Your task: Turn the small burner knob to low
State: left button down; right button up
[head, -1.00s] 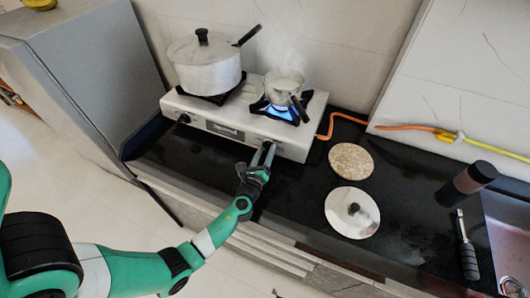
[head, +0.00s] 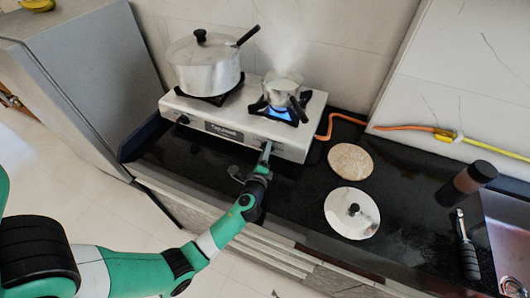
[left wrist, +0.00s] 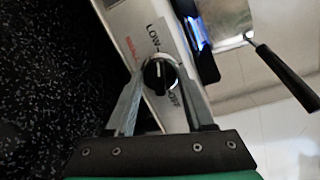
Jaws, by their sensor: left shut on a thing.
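The small burner knob (left wrist: 158,77) is black with a pale pointer mark. In the left wrist view it sits between the two fingers of my left gripper (head: 266,148), which is shut on it at the stove's front. The mark lies roughly along the line toward the printed LOW label (left wrist: 154,34). The OFF label (left wrist: 174,98) is partly hidden below the knob. In the head view the gripper covers the knob. The small burner (head: 281,112) shows a small blue flame under a small pot (head: 283,90).
A large lidded pot (head: 205,72) stands on the stove's left burner, above another knob (head: 183,119). A round mat (head: 351,161), a lid (head: 340,213), a dark bottle (head: 464,186) and a black-handled tool (head: 467,248) lie or stand on the counter to the right. An orange hose (head: 330,124) runs behind.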

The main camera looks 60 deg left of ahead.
dwell(0.4)
pick_arm(q)
jog(key=shift+c, duration=1.3)
grip_release()
jog(key=p+v, duration=0.2)
jog(key=v, duration=0.9)
jog(key=shift+s+d, duration=0.2)
jog(key=shift+d, duration=0.05)
